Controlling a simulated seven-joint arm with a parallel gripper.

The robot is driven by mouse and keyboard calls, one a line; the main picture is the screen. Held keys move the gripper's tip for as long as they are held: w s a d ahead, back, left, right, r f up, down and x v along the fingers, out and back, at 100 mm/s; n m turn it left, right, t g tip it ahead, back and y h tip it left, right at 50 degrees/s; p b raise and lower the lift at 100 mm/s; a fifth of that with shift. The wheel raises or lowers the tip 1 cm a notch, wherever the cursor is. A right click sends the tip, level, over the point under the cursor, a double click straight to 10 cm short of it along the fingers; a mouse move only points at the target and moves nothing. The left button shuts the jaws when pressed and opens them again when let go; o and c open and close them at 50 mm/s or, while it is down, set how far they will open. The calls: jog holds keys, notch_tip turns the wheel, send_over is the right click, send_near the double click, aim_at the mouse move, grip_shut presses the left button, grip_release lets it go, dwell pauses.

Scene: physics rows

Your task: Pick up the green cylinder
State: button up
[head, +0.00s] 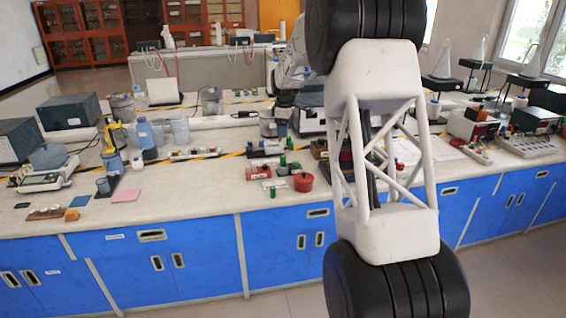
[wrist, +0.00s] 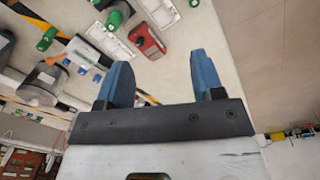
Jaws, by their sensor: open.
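Several small green cylinders are in view, and I cannot tell which one is meant. In the head view one green cylinder (head: 283,161) stands near the front edge of the bench, and a smaller green piece (head: 273,190) sits in front of it. In the wrist view one green cylinder (wrist: 115,18) is at the top, left of the fingers, another (wrist: 46,40) is farther left, and a green round end (wrist: 194,3) shows at the top edge. My gripper (wrist: 160,60) has two blue fingers spread apart with nothing between them. It cannot be made out in the head view.
A red block (wrist: 148,38) lies just beyond the fingers in the wrist view. A red pot (head: 303,181) stands by the bench edge. White trays (wrist: 108,42) lie close to the cylinders. The bench front (head: 205,205) is bare left of these. My arm blocks part of the head view.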

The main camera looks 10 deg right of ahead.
aim_at(283, 157)
jog(key=w+f+n, duration=0.1)
jog(key=w+f, duration=0.3)
jog(key=w+d+f+n, duration=0.1)
jog(key=w+f, duration=0.3)
jog(key=f, duration=0.1)
jog(key=w+d+f+n, duration=0.1)
jog(key=w+f, duration=0.3)
jog(key=w, duration=0.1)
jog(key=shift+w+f+g, duration=0.1)
jog(key=shift+f+g, duration=0.1)
jog(key=shift+g, duration=0.1)
jog(key=shift+f, duration=1.3)
jog(key=shift+d+f, duration=0.1)
jog(key=shift+f, duration=2.55)
jog(key=c, duration=1.1)
